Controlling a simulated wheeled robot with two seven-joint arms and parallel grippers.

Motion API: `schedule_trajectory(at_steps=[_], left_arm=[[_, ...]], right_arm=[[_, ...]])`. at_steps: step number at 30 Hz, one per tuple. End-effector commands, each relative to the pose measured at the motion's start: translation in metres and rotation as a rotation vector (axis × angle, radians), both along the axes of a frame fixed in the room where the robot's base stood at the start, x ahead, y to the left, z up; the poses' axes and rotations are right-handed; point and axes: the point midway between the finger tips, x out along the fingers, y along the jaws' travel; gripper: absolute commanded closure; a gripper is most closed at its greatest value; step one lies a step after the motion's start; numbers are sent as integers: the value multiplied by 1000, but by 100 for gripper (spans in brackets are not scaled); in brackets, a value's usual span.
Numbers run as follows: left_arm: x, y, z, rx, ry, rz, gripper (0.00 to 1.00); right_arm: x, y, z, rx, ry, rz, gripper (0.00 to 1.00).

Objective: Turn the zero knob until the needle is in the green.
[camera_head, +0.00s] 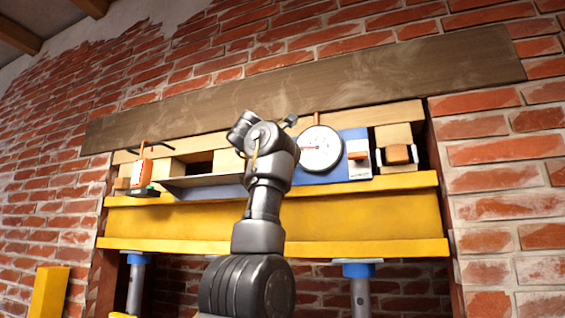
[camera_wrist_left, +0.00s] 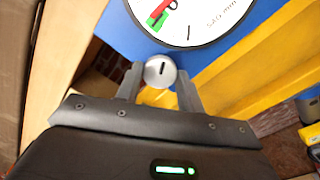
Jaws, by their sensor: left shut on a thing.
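The dial gauge (camera_head: 322,160) has a white round face on a blue plate (camera_head: 357,150). In the left wrist view its face (camera_wrist_left: 205,18) is cut off by the top edge. The red needle (camera_wrist_left: 163,9) points to the lower left there, close beside a green mark (camera_wrist_left: 157,21); I cannot tell whether its tip lies in the green. The zero knob (camera_wrist_left: 160,71), pale and round with a dark line, sits just below the dial. My left gripper (camera_wrist_left: 159,78) has one finger on each side of the knob and is shut on it. The arm hides the knob in the head view.
A yellow beam (camera_head: 350,222) runs below the gauge on blue-topped posts (camera_head: 360,270). A dark wooden lintel (camera_head: 400,85) is above. An orange device (camera_head: 142,172) stands at the left of the ledge. Brick wall surrounds the opening.

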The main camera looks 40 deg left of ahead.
Motion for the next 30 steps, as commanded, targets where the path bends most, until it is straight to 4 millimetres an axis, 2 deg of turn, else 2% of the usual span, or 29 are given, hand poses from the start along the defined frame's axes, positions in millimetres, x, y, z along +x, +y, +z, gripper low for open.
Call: schedule_trajectory(at_steps=[10,26,27,30], left_arm=[[1,-1,-2,-121,-38,-2,85],[2,0,-3,-140,-43,-2,85],[2,0,-3,-140,-43,-2,57],[1,0,-2,-138,-43,-2,44]], right_arm=[[0,1,0,1,0,0,26],[0,2,0,2,0,0,26],[0,2,0,2,0,0,26],[0,2,0,2,0,0,26]])
